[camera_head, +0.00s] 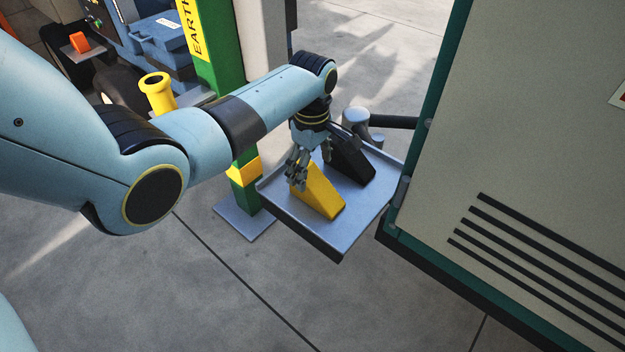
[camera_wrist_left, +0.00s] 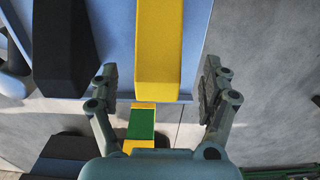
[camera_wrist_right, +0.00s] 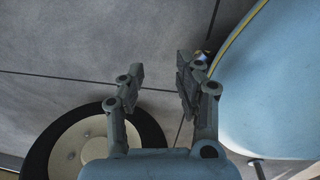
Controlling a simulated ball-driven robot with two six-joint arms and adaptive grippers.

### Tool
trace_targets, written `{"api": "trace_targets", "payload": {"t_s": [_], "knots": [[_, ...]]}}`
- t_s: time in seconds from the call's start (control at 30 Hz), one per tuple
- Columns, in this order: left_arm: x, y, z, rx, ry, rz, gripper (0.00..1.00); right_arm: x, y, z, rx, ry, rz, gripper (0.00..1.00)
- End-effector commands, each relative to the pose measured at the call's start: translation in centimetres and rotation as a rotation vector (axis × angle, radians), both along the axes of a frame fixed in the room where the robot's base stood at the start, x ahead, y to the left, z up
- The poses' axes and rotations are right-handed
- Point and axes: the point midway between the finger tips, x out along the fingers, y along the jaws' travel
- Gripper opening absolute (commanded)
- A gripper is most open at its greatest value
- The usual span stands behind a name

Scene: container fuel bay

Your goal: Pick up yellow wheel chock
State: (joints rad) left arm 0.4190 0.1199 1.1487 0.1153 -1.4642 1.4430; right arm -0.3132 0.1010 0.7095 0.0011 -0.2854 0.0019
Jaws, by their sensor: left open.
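The yellow wheel chock (camera_head: 319,193) lies on a grey tray (camera_head: 343,248) beside the large cabinet. In the left wrist view the yellow chock (camera_wrist_left: 159,45) runs up from between my open left fingers. My left gripper (camera_head: 297,176) is at the chock's left, taller end in the head view, with its fingers apart; it also shows in the left wrist view (camera_wrist_left: 159,90). I cannot tell whether a finger touches the chock. My right gripper (camera_wrist_right: 157,80) is open and empty over the floor, out of the head view.
A black chock (camera_head: 352,163) lies beside the yellow one on the tray. A green post (camera_head: 243,196) stands left of the tray. The cabinet (camera_head: 530,150) bounds the right side. A yellow pipe (camera_head: 158,95) stands behind my left arm. The floor in front is clear.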

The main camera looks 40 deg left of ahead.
Motion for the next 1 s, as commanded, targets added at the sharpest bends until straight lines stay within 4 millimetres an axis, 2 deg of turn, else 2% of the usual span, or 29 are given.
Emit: {"api": "trace_targets", "payload": {"t_s": [0.2, 0.3, 0.6, 1.0], "knots": [[0.2, 0.3, -4.0, 0.000, 0.006, 0.000, 0.81, 0.8, -0.5, -1.9, -0.006, 0.008, 0.003, 0.35], [0.2, 0.3, -4.9, 0.000, 0.004, 0.000, 0.81, 1.2, -0.6, -2.1, -0.008, 0.008, 0.004, 0.35], [0.3, 0.3, -4.9, 0.001, 0.000, 0.000, 0.79, 1.5, -0.7, -2.0, -0.008, 0.005, 0.004, 0.35], [0.2, 0.3, -4.9, 0.000, 0.001, 0.000, 0.27, 1.4, -0.6, -2.0, -0.008, 0.006, 0.004, 0.35]]}}
